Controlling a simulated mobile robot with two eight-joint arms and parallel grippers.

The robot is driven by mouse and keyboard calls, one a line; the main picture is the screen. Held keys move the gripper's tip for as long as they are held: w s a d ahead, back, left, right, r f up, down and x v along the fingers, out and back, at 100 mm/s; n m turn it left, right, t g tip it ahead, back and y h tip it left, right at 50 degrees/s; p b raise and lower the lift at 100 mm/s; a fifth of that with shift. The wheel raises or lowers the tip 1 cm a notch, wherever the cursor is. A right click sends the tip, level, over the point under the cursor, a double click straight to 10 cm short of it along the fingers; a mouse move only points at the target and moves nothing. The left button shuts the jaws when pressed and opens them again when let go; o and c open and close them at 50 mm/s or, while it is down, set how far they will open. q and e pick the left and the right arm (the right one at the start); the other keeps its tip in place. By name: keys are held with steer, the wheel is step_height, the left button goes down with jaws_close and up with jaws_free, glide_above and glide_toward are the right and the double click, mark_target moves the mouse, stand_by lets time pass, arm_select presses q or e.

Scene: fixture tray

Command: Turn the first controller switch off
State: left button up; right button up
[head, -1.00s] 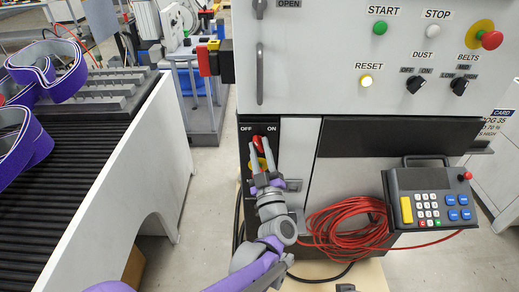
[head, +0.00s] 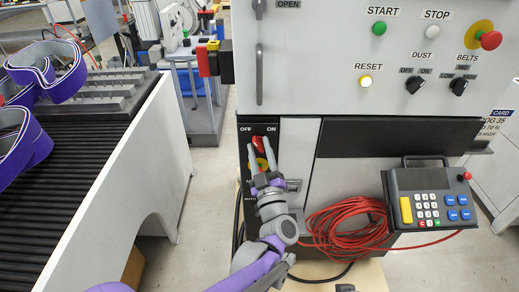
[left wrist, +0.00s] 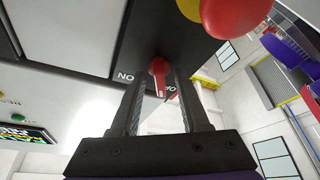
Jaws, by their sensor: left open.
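The red switch handle (head: 258,142) is on a black panel (head: 244,139) below the large cabinet. The labels OFF, at left, and ON, at right, are above it. My left gripper (head: 264,150) is open, its fingers pointing up at the panel just below the handle. In the left wrist view, the handle (left wrist: 158,75) shows between the fingers of my left gripper (left wrist: 155,88), with gaps on both sides. The handle's exact lean is hard to tell. My right gripper is not in view.
A yellow-and-red button (left wrist: 235,14) is close to the handle, partly behind my fingers in the head view. A coiled red cable (head: 345,228) lies to the right, beside a keypad box (head: 425,200). A conveyor (head: 70,200) stands at left, with open floor between.

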arm_select(q)
steer(key=b+v, duration=0.1)
steer(key=v, duration=0.9)
steer(key=shift+s, duration=0.4)
steer(key=shift+f, duration=0.15)
step_height(320, 180, up, 4)
steer(key=w+m+h+p, duration=0.2)
steer(key=m+h, duration=0.4)
steer(key=s+a+f+m+g+p, duration=0.1)
steer(key=s+a+f+g+p, duration=0.2)
steer(key=s+a+f+g, duration=0.2)
steer(key=s+a+f+m+g+y+p, duration=0.1)
steer(key=s+a+f+m+g+p, duration=0.1)
steer(key=s+a+f+g, duration=0.4)
steer(key=s+a+g+p, duration=0.1)
steer(key=s+a+g, duration=0.4)
steer(key=s+a, duration=0.4)
steer(key=shift+s+f, duration=0.3)
steer(key=shift+s, duration=0.4)
